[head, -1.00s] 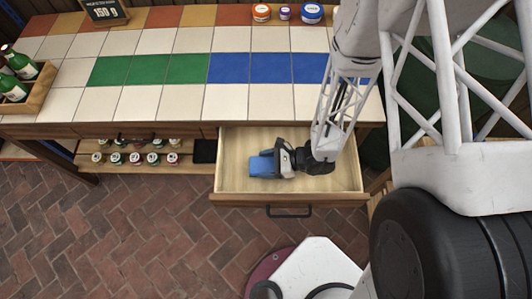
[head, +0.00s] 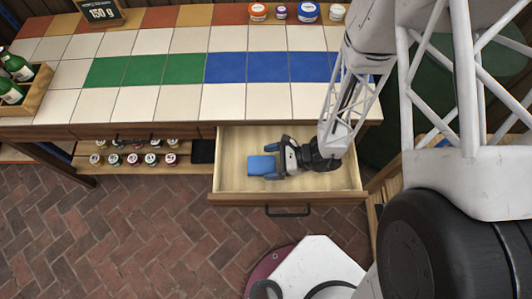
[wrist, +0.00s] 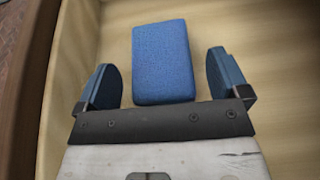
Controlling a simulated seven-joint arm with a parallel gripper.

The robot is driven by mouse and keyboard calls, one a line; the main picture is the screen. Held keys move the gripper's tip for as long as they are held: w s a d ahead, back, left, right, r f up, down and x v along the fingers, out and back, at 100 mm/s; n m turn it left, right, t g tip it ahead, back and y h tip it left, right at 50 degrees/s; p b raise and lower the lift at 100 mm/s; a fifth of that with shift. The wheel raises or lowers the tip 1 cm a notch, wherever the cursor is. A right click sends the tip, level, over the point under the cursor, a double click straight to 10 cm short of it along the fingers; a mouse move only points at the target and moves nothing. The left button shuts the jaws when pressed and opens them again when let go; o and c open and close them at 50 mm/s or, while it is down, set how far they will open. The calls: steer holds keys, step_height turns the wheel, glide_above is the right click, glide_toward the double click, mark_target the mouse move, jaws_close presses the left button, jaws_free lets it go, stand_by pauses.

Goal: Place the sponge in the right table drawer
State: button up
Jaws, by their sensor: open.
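The blue sponge (head: 262,166) lies on the floor of the pulled-out right table drawer (head: 230,182), left of its middle. In the wrist view the sponge (wrist: 162,62) sits ahead of and partly between the spread fingers, with a gap on each side. My gripper (head: 276,161) is inside the drawer, just right of the sponge, and its fingers are open. In the wrist view my gripper (wrist: 163,80) shows both blue-padded fingers apart from the sponge.
The tiled table top (head: 240,100) is above the drawer. A crate of green bottles (head: 35,95) is at the left, and several jars (head: 308,12) stand at the back. A shelf of small jars (head: 120,168) is left of the drawer. The drawer's front handle (head: 288,213) faces the brick floor.

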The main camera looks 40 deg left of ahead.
steer(key=shift+v, duration=4.8)
steer(key=shift+r, duration=0.15)
steer(key=shift+w+d+r, duration=0.15)
steer(key=shift+w+r, duration=0.05)
steer(key=shift+r, duration=0.05)
steer(key=w+d+r+n+t+h, duration=0.2)
steer(key=w+d+r+n, duration=0.15)
steer(key=d+r, duration=0.65)
steer(key=w+d+r+n+t+h, duration=0.3)
steer(key=d+r, duration=0.4)
steer(key=r, duration=0.6)
steer(key=s+d+r+n+t+h, duration=0.1)
steer(key=s+d+r+t+h, duration=0.1)
steer(key=d+r, duration=0.7)
steer(key=s+d+r+n+t+h, duration=0.1)
steer(key=s+d+r+t+h, duration=0.1)
steer(key=d+r+t, duration=0.3)
steer(key=s+d+r, duration=0.1)
steer(key=d+r, duration=0.3)
steer(key=d, duration=0.3)
steer(key=shift+r+h, duration=0.25)
steer(key=shift+h, duration=0.15)
steer(key=shift+w+d, duration=0.1)
